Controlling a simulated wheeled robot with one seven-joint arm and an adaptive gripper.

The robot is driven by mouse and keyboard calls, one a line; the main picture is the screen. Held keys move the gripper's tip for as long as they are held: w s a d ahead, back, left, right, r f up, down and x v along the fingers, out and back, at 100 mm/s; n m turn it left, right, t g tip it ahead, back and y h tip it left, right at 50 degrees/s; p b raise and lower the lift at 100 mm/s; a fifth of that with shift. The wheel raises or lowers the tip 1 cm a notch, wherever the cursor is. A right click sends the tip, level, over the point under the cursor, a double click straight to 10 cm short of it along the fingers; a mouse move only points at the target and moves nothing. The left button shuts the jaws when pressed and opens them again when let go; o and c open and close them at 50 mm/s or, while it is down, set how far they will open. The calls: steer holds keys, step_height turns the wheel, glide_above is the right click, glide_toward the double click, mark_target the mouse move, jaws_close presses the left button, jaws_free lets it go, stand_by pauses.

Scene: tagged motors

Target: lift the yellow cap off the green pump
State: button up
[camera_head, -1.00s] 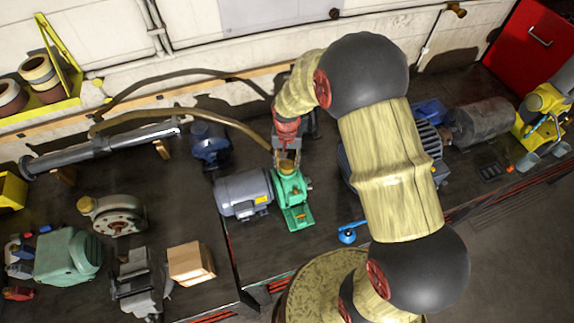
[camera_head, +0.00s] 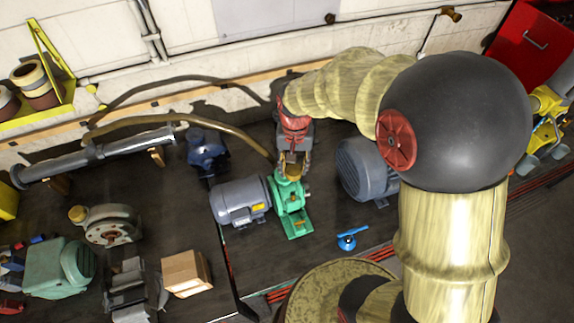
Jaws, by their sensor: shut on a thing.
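The green pump (camera_head: 291,208) stands on the dark bench, joined to a grey motor (camera_head: 239,199) on its left. The yellow cap (camera_head: 292,172) is at the top of the pump, mostly hidden between my gripper's fingers. My gripper (camera_head: 293,168) points down over the pump's top and is shut on the cap. I cannot tell whether the cap still touches the pump.
A blue-handled part (camera_head: 350,238) lies at front right. A cardboard box (camera_head: 186,273) is at front left.

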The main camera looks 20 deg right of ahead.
steer(key=s+r+p, duration=0.1)
steer(key=s+r, duration=0.5)
steer(key=s, duration=0.1)
steer(key=shift+d, duration=0.3)
stand_by(0.4)
